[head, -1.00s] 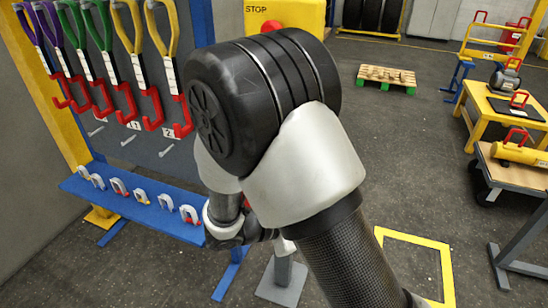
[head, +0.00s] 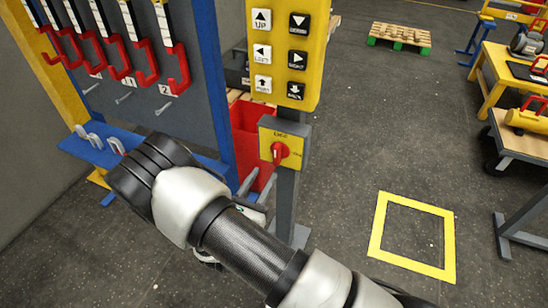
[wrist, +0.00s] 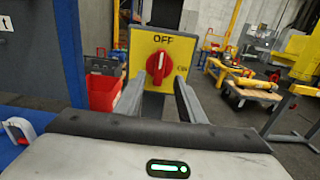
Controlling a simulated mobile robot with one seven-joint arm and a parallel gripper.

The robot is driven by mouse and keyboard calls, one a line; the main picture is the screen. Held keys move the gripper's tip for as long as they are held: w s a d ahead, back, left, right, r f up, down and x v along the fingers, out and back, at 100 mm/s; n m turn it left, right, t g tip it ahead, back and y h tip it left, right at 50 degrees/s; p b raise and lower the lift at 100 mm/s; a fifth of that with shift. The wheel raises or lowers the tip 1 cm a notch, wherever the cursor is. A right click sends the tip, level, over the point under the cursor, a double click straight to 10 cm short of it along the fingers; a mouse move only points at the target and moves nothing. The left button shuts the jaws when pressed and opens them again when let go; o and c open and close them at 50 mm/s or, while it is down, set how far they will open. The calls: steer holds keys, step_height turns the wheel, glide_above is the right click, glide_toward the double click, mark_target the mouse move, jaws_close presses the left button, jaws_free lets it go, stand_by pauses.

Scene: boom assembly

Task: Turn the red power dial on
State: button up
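The red power dial (head: 279,153) is on a small yellow box (head: 298,138) on a grey post, below the button panel. In the wrist view the dial (wrist: 158,66) is upright, its white mark vertical under the word OFF, on the yellow box face (wrist: 138,42). My gripper (head: 259,187) is just below and left of the dial in the head view. In the wrist view my gripper (wrist: 157,92) is open and empty, one finger each side of the dial's line. The fingertips appear short of the dial; whether they touch the box is unclear.
The yellow button panel (head: 282,100) stands above the box. A red bin (head: 246,130) is behind the post at left. A blue-framed rack (head: 212,80) with hanging hooks is at left. A yellow floor square (head: 412,205) and open floor lie at right.

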mark_target(275, 156)
steer(key=x, duration=0.9)
steer(key=shift+w+d, duration=0.1)
steer(key=shift+w, duration=0.1)
jaws_close()
